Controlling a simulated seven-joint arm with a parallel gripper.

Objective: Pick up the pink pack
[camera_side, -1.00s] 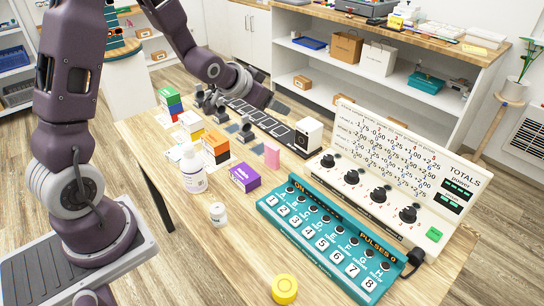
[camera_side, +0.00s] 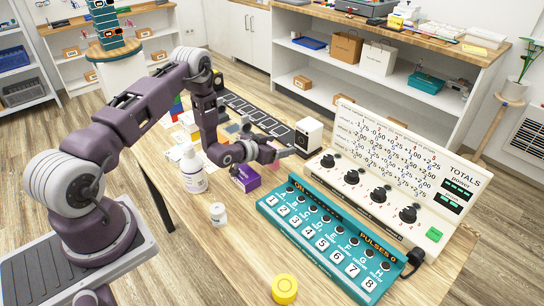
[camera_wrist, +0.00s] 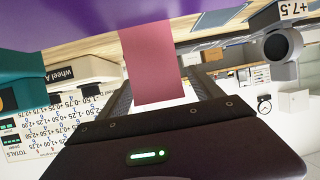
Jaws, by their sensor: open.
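In the wrist view, which looks upside down, the pink pack (camera_wrist: 152,65) stands between the two fingers of my open gripper (camera_wrist: 160,88). I cannot tell whether either finger touches it. The purple box also fills the top of the wrist view (camera_wrist: 80,18), close to the pink pack.
A white bottle (camera_side: 193,172) and a small white jar (camera_side: 218,214) stand left. A teal numbered panel (camera_side: 325,235) and a white board with knobs (camera_side: 395,175) are right. A white box (camera_side: 308,137) stands behind. A yellow round thing (camera_side: 285,289) is at the front.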

